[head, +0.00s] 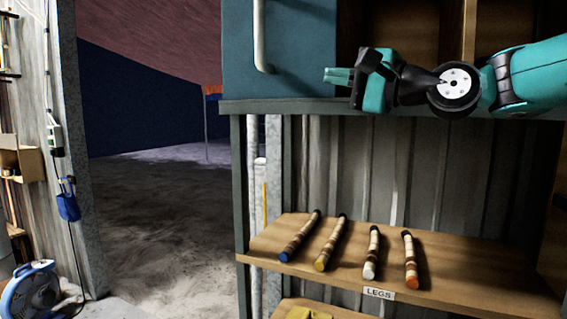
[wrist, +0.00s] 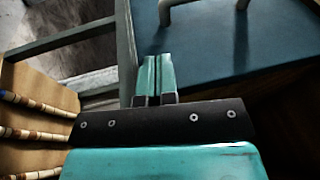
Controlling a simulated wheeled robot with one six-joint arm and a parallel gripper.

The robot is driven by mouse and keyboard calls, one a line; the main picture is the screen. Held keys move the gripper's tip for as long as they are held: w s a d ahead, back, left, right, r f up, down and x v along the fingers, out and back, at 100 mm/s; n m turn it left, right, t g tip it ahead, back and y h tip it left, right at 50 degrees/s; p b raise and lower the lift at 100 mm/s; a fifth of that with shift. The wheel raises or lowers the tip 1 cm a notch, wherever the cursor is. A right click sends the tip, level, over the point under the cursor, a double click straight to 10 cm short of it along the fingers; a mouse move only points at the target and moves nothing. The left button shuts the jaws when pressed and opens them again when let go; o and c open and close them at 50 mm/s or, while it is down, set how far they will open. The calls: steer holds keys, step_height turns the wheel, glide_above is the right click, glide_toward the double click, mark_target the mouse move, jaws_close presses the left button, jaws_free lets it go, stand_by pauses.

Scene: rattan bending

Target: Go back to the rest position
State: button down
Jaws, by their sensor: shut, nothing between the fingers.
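My gripper (head: 338,76) is at the upper right of the head view, in front of the teal cabinet (head: 290,50) and above the shelf. Its teal fingers point left and lie close together with nothing between them. In the wrist view the two fingertips (wrist: 155,68) are side by side, shut and empty. My arm reaches in from the right edge of the head view.
A wooden shelf (head: 450,275) labelled LEGS holds several rattan rods with coloured ends below my gripper. The cabinet door's handle (head: 260,35) juts out left of the fingers. A blue fan (head: 32,290) stands at the lower left. The floor (head: 160,220) between is open.

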steer(key=s+a+f+n+g+h, duration=0.25)
steer(key=s+f, duration=0.25)
steer(key=f, duration=0.4)
steer(key=s+a+f+n+g+h, duration=0.25)
steer(key=s+f+n, duration=0.2)
steer(key=f, duration=0.35)
steer(key=s+d+f+n+g+h, duration=0.3)
steer(key=s+f+n+g, duration=0.1)
steer(key=s+f, duration=0.4)
steer(key=s+d+f+n+g+h+b, duration=0.1)
steer(key=s+d+f+n+g+h, duration=0.2)
steer(key=s+f, duration=0.5)
steer(key=s+n, duration=0.1)
steer(key=s, duration=0.2)
steer(key=shift+s+d+f+g, duration=0.3)
steer(key=shift+d+f+g, duration=0.05)
steer(key=shift+f+g, duration=0.05)
